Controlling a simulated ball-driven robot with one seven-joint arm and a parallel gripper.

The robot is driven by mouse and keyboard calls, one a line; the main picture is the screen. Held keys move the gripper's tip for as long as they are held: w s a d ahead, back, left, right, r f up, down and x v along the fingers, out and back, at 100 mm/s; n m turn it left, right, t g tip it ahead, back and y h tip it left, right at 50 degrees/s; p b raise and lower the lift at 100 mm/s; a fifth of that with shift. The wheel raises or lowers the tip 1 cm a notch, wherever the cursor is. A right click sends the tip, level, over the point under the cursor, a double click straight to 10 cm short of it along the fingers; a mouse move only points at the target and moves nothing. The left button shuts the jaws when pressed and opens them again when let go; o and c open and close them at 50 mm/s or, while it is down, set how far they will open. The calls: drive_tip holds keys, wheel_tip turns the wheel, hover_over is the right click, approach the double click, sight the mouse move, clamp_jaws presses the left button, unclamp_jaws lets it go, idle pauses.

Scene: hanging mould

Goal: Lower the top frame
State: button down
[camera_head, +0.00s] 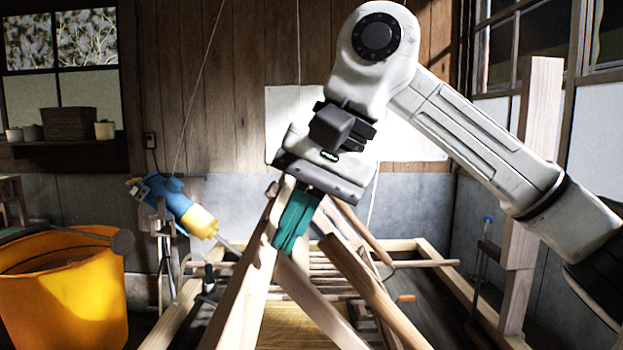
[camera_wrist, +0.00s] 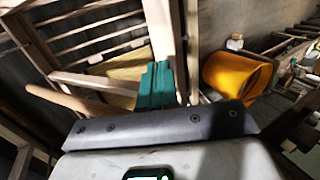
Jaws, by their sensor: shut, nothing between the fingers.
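A wooden frame of long pale beams with cross slats (camera_head: 335,259) stands low in the middle of the head view, and its slats show at the upper left of the wrist view (camera_wrist: 100,38). I cannot tell a separate top frame from a lower one. A yellowish board (camera_head: 290,328) lies below the slats. My gripper (camera_head: 285,244) has teal fingers pointing down, shut and empty, beside a slanting pale beam (camera_head: 245,275). In the wrist view the fingers (camera_wrist: 156,68) are together against the beam; whether they touch it is unclear.
An orange bucket (camera_head: 65,295) stands at the left, also seen in the wrist view (camera_wrist: 238,73). A blue and yellow tool (camera_head: 175,203) is between bucket and frame. An upright wooden post (camera_head: 530,180) stands at the right. Thin cords (camera_head: 203,75) run down from above.

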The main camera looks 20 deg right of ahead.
sight(253, 269)
drive_tip(key=shift+w+a+f+p, duration=0.15)
drive_tip(key=shift+a+f+p, duration=0.05)
drive_tip(key=shift+a+f, duration=0.45)
drive_tip(key=shift+w+a+f+p, duration=0.15)
drive_tip(key=shift+a+f, duration=0.25)
drive_tip(key=shift+a, duration=0.3)
